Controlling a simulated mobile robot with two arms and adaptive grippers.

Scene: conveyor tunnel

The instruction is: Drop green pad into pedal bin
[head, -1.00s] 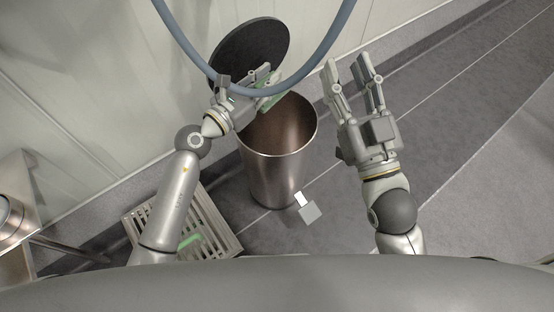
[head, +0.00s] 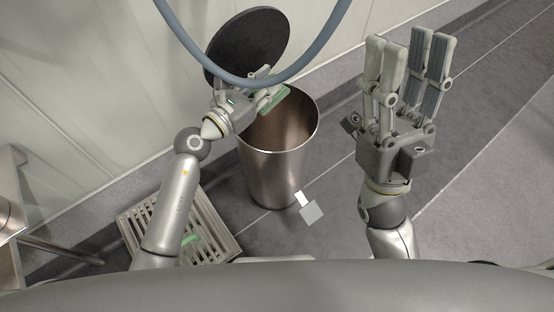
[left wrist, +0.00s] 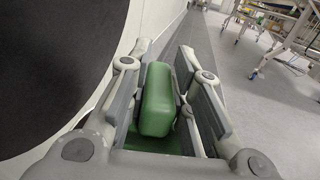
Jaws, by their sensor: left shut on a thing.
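The green pad (head: 269,100) is in my left gripper (head: 262,88). In the left wrist view the pad (left wrist: 158,98) is a green block with rounded edges between the two fingers. The left gripper is shut on it, above the mouth of the pedal bin. The pedal bin (head: 276,173) is a tall brown metallic cylinder on the floor, open at the top. Its round black lid (head: 245,42) is raised and leans toward the wall. The lid also fills the left of the left wrist view (left wrist: 60,70). My right gripper (head: 407,62) is open and empty, right of the bin.
A blue-grey hose (head: 310,52) loops across in front of the lid and near my left gripper. A slatted floor grate (head: 216,215) with a green piece (head: 189,240) lies left of the bin. The floor at right is clear.

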